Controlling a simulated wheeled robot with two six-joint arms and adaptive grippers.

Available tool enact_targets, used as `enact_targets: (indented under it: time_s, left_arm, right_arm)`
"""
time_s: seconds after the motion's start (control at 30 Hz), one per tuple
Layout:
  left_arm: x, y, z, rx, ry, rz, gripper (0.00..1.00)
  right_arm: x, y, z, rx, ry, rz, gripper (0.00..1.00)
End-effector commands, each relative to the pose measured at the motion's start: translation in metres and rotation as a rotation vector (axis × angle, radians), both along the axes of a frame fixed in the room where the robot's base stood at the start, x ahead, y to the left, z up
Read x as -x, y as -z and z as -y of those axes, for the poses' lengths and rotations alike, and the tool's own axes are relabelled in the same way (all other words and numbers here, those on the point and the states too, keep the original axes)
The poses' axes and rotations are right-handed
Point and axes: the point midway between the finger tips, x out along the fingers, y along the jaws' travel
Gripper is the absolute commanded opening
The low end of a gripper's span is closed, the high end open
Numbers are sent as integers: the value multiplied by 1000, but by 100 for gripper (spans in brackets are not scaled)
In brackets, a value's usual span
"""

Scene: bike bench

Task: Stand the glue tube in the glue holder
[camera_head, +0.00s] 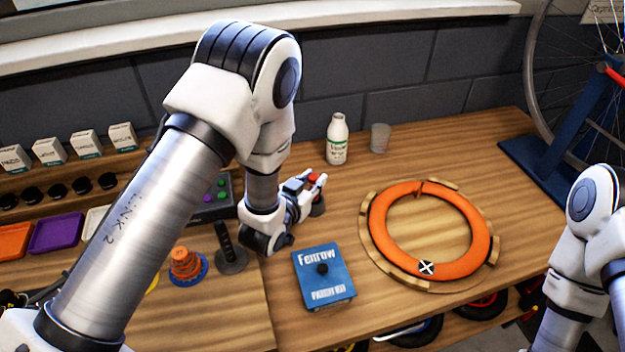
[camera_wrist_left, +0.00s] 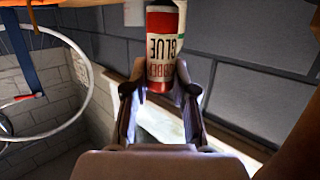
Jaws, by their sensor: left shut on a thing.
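The glue tube (camera_wrist_left: 162,48) is red with a white label reading GLUE. In the left wrist view it sits between the two fingers of my left gripper (camera_wrist_left: 160,88), which is shut on it. In the head view my left gripper (camera_head: 314,186) is over the bench, left of the orange ring, with a bit of the red tube (camera_head: 314,178) showing between the fingers. A small dark round thing (camera_head: 319,207) shows just below the fingers; I cannot tell whether it is the glue holder or touches the tube. My right gripper is out of view.
A blue box (camera_head: 323,285) lies in front of the left gripper. An orange ring (camera_head: 470,262) in a wooden frame is to the right. A white bottle (camera_head: 337,140) and a clear cup (camera_head: 380,138) stand behind. An orange cone stack (camera_head: 185,264) is at left.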

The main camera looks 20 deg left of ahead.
Motion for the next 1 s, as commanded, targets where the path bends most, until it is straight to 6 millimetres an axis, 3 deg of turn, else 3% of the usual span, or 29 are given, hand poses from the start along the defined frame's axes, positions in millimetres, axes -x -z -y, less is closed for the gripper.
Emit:
enact_targets:
  time_s: [1.0]
  left_arm:
    - [0, 21, 0, 0, 0, 0, 2]
  right_arm:
    - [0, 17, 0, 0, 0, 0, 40]
